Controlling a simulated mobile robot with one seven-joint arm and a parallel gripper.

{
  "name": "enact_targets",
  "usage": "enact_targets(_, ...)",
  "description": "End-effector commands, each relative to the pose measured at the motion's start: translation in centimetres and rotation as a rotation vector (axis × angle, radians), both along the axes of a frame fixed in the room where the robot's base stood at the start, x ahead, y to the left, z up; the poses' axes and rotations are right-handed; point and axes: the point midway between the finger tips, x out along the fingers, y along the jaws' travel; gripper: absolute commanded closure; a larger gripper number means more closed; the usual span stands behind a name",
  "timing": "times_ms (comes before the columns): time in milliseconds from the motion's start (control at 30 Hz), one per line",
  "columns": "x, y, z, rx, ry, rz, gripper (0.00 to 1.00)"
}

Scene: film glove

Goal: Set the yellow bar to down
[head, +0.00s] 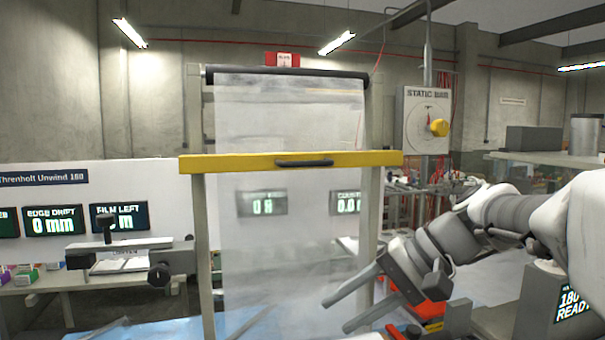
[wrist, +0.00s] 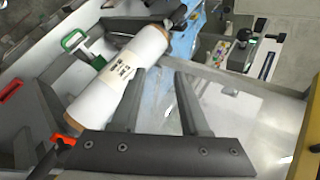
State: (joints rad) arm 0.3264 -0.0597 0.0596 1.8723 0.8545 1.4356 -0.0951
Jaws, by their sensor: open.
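The yellow bar (head: 240,162) lies level across the front of the upright frame in the head view, in front of the clear film (head: 290,120). A dark handle (head: 304,163) sits at its middle. My gripper (head: 335,314) is open and empty, below and to the right of the handle, apart from the bar. In the wrist view my gripper's two fingers (wrist: 160,72) stand spread, with nothing between them.
A white film roll (wrist: 118,72) lies beside the fingers in the wrist view, with a green handle (wrist: 75,40) near it. Display screens (head: 50,221) and a bench (head: 110,282) are at the left.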

Motion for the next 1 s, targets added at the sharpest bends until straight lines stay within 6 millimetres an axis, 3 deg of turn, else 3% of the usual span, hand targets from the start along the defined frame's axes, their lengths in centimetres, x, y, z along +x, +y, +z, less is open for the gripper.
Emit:
enact_targets(33,1.9,-0.6,2.2,0.090,-0.013,0.008,0.55)
enact_targets(200,6.2,-3.1,9.8,0.401,-0.133,0.087,0.55)
enact_targets(400,8.0,-8.0,16.2,0.655,-0.315,0.174,0.55)
enact_targets(533,8.0,-9.8,18.0,0.727,-0.385,0.205,0.55)
enact_targets(667,8.0,-9.7,18.5,0.744,-0.402,0.215,0.55)
enact_targets(767,8.1,-8.4,18.6,0.744,-0.401,0.215,0.55)
enact_targets(1000,8.6,-3.4,19.0,0.742,-0.399,0.216,0.55)
